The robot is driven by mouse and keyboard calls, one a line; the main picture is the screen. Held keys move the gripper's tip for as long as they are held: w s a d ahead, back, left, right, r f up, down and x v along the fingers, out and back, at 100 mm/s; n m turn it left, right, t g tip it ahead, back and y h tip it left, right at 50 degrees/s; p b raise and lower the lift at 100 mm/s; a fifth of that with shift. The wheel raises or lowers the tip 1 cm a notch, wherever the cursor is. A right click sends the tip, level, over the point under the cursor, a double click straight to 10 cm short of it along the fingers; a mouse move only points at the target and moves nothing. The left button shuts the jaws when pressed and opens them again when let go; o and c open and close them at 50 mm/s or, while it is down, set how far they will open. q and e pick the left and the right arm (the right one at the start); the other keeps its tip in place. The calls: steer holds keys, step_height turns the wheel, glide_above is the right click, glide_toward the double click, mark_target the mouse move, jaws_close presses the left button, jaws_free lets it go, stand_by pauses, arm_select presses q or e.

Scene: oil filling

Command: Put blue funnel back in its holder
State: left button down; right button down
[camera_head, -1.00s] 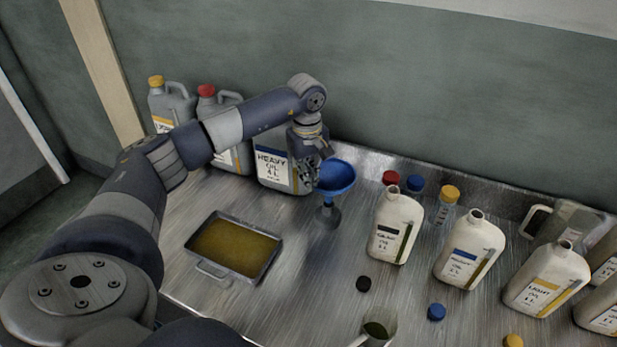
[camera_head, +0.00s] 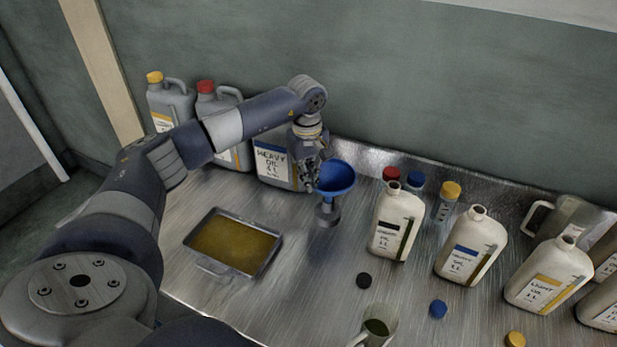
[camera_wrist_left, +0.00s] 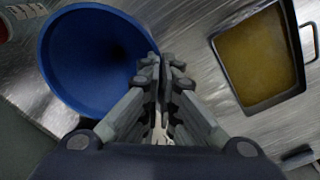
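The blue funnel (camera_head: 337,177) is upright, with its stem pointing down at a small grey stand (camera_head: 327,215), its holder, on the metal table. I cannot tell how deep the stem sits in the stand. My left gripper (camera_head: 312,186) is at the left side of the funnel's rim. In the left wrist view, the funnel's wide blue bowl (camera_wrist_left: 92,62) lies left of the fingers. The fingers (camera_wrist_left: 161,68) are close together at the rim's edge and appear shut on it. The exact contact is partly hidden by the fingers.
An oil tray (camera_head: 214,262) lies front left of the stand. Grey canisters, including a heavy oil one (camera_head: 272,170), stand behind the gripper.

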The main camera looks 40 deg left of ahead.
arm_select(q)
steer(key=shift+f, duration=0.3)
steer(key=shift+f, duration=0.15)
steer(key=shift+f+b, duration=0.35)
steer(key=shift+b, duration=0.15)
steer(key=shift+f, duration=0.2)
steer(key=c, duration=2.3)
jaws_free()
steer(key=o, duration=0.6)
steer(key=shift+r, duration=0.2)
steer(key=r, duration=1.1)
steer(key=shift+s+d+r, duration=0.1)
steer(key=shift+s+r, duration=0.2)
steer(key=shift+r, duration=0.05)
